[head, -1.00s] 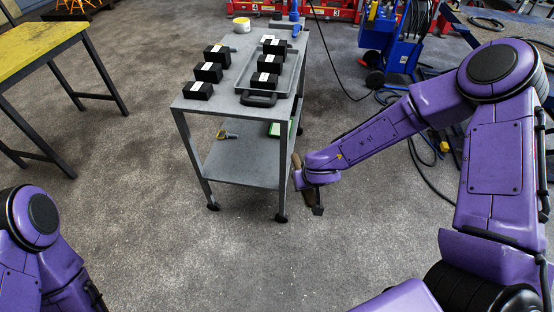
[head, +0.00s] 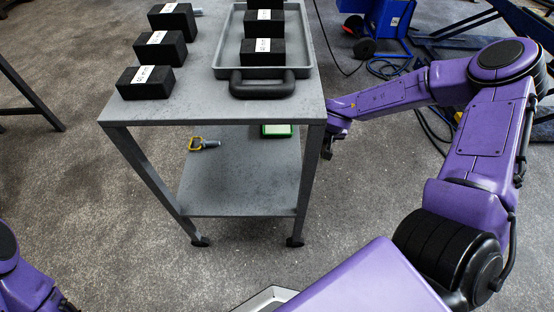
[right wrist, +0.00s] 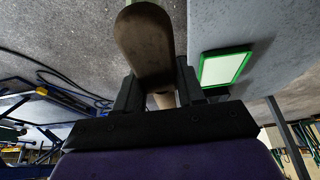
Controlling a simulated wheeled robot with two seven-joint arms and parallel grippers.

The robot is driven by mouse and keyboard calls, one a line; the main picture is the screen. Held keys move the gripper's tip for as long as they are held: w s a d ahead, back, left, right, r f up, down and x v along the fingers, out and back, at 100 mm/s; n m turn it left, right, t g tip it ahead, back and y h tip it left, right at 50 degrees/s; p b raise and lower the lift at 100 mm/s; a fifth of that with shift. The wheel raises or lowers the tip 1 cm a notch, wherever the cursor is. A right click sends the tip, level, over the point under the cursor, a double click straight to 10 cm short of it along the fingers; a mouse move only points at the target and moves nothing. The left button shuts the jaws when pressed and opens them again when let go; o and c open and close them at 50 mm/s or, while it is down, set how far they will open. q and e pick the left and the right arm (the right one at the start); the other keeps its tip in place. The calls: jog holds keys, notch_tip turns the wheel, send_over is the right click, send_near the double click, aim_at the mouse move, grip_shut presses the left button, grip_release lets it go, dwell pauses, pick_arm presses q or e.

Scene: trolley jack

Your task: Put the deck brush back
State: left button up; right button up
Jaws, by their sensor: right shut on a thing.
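My right gripper (right wrist: 158,95) is shut on a brown, rounded wooden piece (right wrist: 146,45), which I take to be the deck brush. My left gripper is not in view; only part of the left arm shows at the lower left.
The grey trolley (head: 215,108) carries black boxes (head: 145,82) and a tray with a dark handle (head: 262,88) on top. Its lower shelf (head: 235,185) holds a yellow-handled tool (head: 203,144) and a green-edged item (head: 276,130). A blue machine (head: 388,18) stands behind.

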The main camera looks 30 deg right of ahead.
jog(key=w+a+f+b, duration=0.4)
jog(key=a, duration=0.3)
jog(key=b, duration=0.3)
send_over(283, 164)
jog(key=s, duration=0.2)
jog(key=f, duration=0.4)
jog(key=shift+w+f, duration=0.25)
jog(key=shift+f, duration=0.1)
jog(key=f, duration=0.1)
jog(key=f+b, duration=0.2)
jog(key=shift+w+a+f, duration=0.2)
jog(key=shift+a+f, duration=0.1)
jog(key=shift+f, duration=0.2)
jog(key=shift+r, duration=0.2)
jog(key=shift+f, duration=0.15)
jog(key=o, duration=1)
